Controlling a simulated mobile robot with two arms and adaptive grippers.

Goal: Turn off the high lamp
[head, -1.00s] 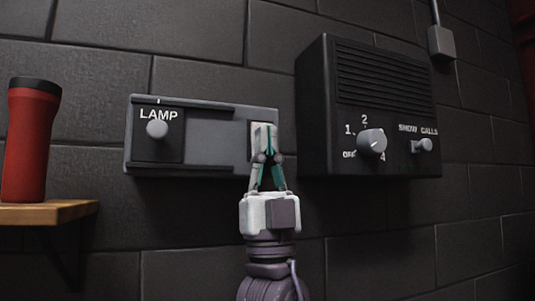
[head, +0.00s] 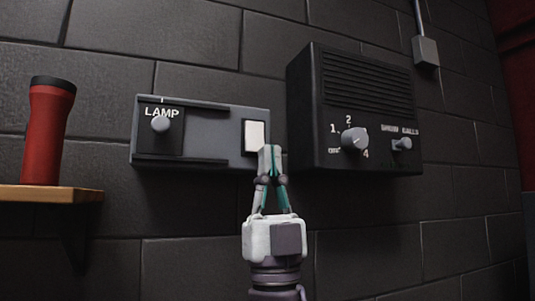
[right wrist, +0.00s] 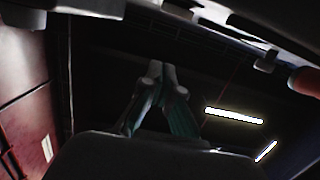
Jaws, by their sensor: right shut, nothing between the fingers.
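The grey lamp panel (head: 212,141) is on the dark block wall, with a white "LAMP" label and a round grey knob (head: 160,125) at its left end. A pale rectangular rocker or button (head: 255,136) sits at its right end. My right gripper (head: 269,155) is shut and empty, fingers pointing up, in front of the panel's lower right corner, just below the pale button. I cannot tell whether it touches the panel. The right wrist view shows the closed fingers (right wrist: 157,72) too. My left gripper is not in view. No lamp that I can identify as the high lamp shows.
A black box (head: 355,110) with a grille, a numbered dial (head: 354,139) and a "SHOW CALLS" knob (head: 402,144) is mounted just right of the panel. A red tumbler (head: 48,135) stands on a wooden shelf (head: 45,196) at the left. The wall below is clear.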

